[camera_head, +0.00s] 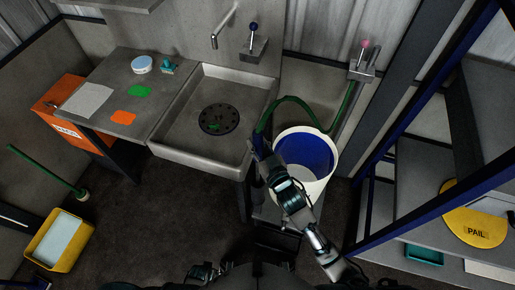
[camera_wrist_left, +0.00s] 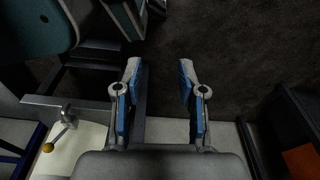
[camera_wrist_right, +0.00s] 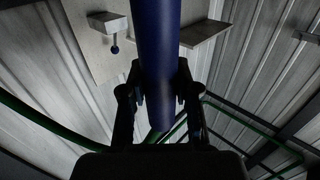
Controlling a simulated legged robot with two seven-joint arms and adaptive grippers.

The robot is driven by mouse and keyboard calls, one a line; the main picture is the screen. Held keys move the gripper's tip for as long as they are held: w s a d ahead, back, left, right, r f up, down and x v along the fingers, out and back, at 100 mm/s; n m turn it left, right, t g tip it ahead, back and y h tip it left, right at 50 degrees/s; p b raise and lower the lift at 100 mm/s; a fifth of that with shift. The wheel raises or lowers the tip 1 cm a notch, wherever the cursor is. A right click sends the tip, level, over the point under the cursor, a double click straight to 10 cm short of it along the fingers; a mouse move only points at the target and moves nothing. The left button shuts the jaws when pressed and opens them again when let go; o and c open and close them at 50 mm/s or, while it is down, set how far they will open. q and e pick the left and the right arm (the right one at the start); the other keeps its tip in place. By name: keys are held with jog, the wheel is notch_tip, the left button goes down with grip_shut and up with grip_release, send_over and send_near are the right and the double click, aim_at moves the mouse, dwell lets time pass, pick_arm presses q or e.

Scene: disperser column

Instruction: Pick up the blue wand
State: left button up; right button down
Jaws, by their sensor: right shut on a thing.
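The blue wand (camera_wrist_right: 157,50) is a thick dark blue cylinder in the right wrist view. It runs from the top edge down between the fingers of my right gripper (camera_wrist_right: 158,95), which is shut on it. In the head view my right gripper (camera_head: 260,152) is at the left of the white bucket, and the wand there is mostly hidden or too dark to make out. My left gripper (camera_wrist_left: 158,95) is open and empty, with blue finger pads and dark floor between them. In the head view only a part of my left arm shows at the bottom.
A green hose (camera_head: 292,99) arches over the white bucket (camera_head: 318,185) with its blue inside. A grey sink (camera_head: 180,115) and counter stand to the left. A yellow tub (camera_head: 47,262) is on the floor at far left. Blue-framed shelves with a yellow pail lid (camera_head: 470,212) stand at right.

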notch_tip(320, 180, up, 14)
jog(key=p, duration=0.3)
jog(key=shift+r, duration=0.15)
pick_arm(q)
jog(key=s+a+f+p, duration=0.2)
jog(key=s+f, duration=0.4)
jog(key=s, duration=0.6)
jog(key=shift+a+g, duration=0.3)
jog(key=shift+a, duration=0.05)
pick_arm(e)
notch_tip(320, 180, up, 11)
pick_arm(q)
jog(key=shift+r, duration=0.1)
